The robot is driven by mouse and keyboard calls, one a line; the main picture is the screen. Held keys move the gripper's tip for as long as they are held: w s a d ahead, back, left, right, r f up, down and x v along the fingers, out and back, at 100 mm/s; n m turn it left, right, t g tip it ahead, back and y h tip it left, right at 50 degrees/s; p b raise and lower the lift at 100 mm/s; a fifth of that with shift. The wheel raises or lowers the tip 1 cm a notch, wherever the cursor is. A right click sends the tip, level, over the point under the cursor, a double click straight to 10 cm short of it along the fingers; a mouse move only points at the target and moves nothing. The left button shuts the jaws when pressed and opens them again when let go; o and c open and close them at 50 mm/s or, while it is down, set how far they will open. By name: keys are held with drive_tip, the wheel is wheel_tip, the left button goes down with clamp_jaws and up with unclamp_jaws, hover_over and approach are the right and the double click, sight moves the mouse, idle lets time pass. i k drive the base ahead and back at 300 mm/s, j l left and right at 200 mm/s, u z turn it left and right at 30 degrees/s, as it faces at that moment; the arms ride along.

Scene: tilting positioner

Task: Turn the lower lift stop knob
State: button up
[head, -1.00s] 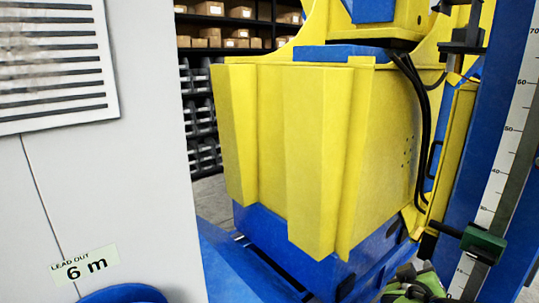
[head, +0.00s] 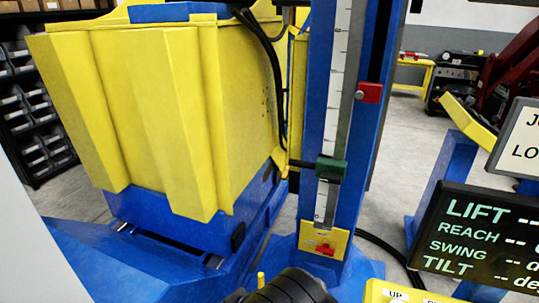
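A blue upright column (head: 312,100) carries a pale lift scale (head: 336,90). A green block with a dark rod to its left (head: 331,168) sits low on the scale. A red block (head: 369,92) with a small pale round part sits higher, on the column's right side. A yellow plate with a small red part (head: 325,249) is at the column's foot. No label marks any of these as the lower lift stop knob, so I cannot tell which it is. My gripper's fingers are not in view.
A dark ribbed shape (head: 290,290) at the bottom edge is unclear. A yellow and blue machine body (head: 150,110) stands left. A dark readout board (head: 480,240) with LIFT, REACH, SWING and TILT stands right. Grey floor shows between column and board.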

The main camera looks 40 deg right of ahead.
sight(331, 177)
drive_tip(key=k+z, duration=0.15)
drive_tip(key=z, duration=1.45)
